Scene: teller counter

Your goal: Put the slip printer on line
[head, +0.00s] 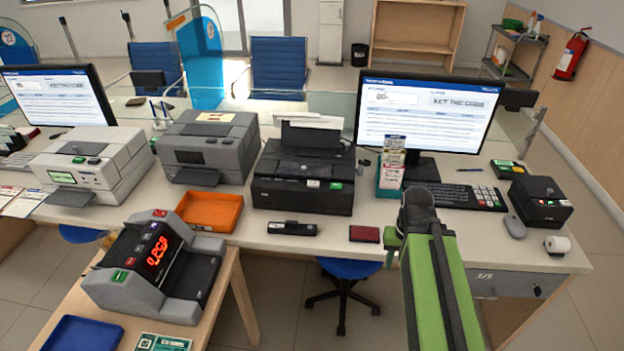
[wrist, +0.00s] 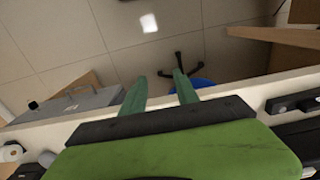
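A black printer (head: 303,180) with paper standing in its top and a green button at its front right sits mid-counter. It looks like the slip printer, but I cannot read a label. A small black device (head: 540,200) with a red light stands at the right end and may be a printer too. My green arm reaches up from the lower right in the head view, to the right of the black printer. In the wrist view my gripper (wrist: 160,84) has its two green fingers apart, with only floor and a chair base between them. It is empty, at the counter's front edge.
A grey printer (head: 211,147) and a light grey printer (head: 92,165) stand left. An orange tray (head: 209,222), a small black device (head: 292,228) and a dark red pad (head: 364,234) lie along the front. A monitor (head: 426,112), leaflet holder (head: 390,180) and keyboard (head: 455,196) are right.

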